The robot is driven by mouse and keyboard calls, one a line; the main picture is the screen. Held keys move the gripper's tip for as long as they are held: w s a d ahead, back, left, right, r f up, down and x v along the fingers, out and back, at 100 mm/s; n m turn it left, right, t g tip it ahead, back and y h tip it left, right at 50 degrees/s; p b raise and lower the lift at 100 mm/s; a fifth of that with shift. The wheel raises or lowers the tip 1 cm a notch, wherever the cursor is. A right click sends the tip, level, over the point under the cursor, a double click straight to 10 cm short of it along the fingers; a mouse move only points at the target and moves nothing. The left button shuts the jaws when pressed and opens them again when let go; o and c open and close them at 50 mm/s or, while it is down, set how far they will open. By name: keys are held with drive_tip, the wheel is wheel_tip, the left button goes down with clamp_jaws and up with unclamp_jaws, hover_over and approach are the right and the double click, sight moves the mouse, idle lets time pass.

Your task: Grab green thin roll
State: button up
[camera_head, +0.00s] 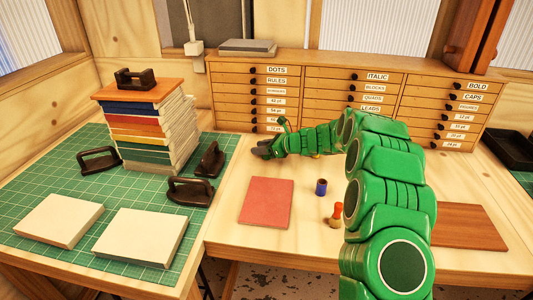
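My green arm reaches from the lower right toward the back of the wooden table. My gripper (261,150), with dark grey fingers, is low near the front of the drawer cabinet. Its finger gap is too small to make out. No green thin roll can be told apart from my green arm, which hides part of the table. A short dark blue roll (321,187) with a tan end stands upright at mid-table, apart from the gripper.
A red pad (267,202) lies left of the blue roll. A small orange-topped wooden piece (337,212) stands near my arm. A brown board (466,226) lies at right. The green mat (60,184) holds a book stack, dark handled tools and pale blocks. The drawer cabinet (335,85) bounds the back.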

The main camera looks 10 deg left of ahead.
sight(262, 157)
drive_tip(key=c, duration=0.4)
drive_tip(key=shift+r, duration=0.1)
drive_tip(key=shift+r, duration=0.3)
drive_tip(key=r, duration=0.3)
drive_tip(key=shift+s+d, duration=0.1)
drive_tip(key=shift+s, duration=0.1)
drive_tip(key=s+d+r, duration=0.1)
drive_tip(key=s+r, duration=0.2)
drive_tip(key=s, duration=0.1)
drive_tip(key=s+d+r, duration=0.2)
drive_tip(key=s+r, duration=0.1)
drive_tip(key=s, duration=0.1)
drive_tip(key=s+d+r, duration=0.1)
drive_tip(key=s+r, duration=0.2)
drive_tip(key=s, duration=0.1)
drive_tip(key=shift+s+d+r, duration=0.1)
drive_tip(key=shift+s+d, duration=0.25)
